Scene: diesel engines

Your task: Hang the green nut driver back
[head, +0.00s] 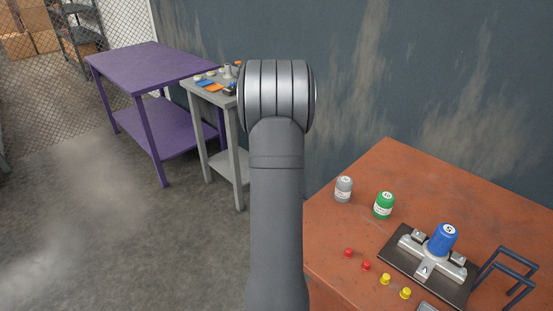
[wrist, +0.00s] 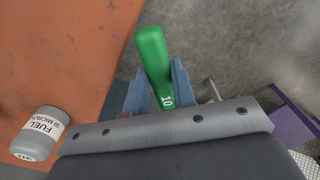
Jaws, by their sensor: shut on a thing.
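The green nut driver shows in the wrist view as a green handle (wrist: 152,55) marked 10. My gripper (wrist: 154,92) is shut on it, with a blue-grey finger on each side of the handle. The nut driver's shaft is hidden behind my gripper's body. In the wrist view it is over the edge of the orange-red table, with grey floor behind it. In the head view my own arm hides the gripper and the nut driver. I cannot pick out a hanging place for the driver in either view.
The orange-red table (head: 350,240) holds a grey canister (head: 343,189), a green canister (head: 384,205), a blue canister (head: 442,238) on a metal fixture, small red and yellow caps, and dark blue bars (head: 507,273). A grey table (head: 237,150) with small items and a purple table (head: 140,65) stand behind.

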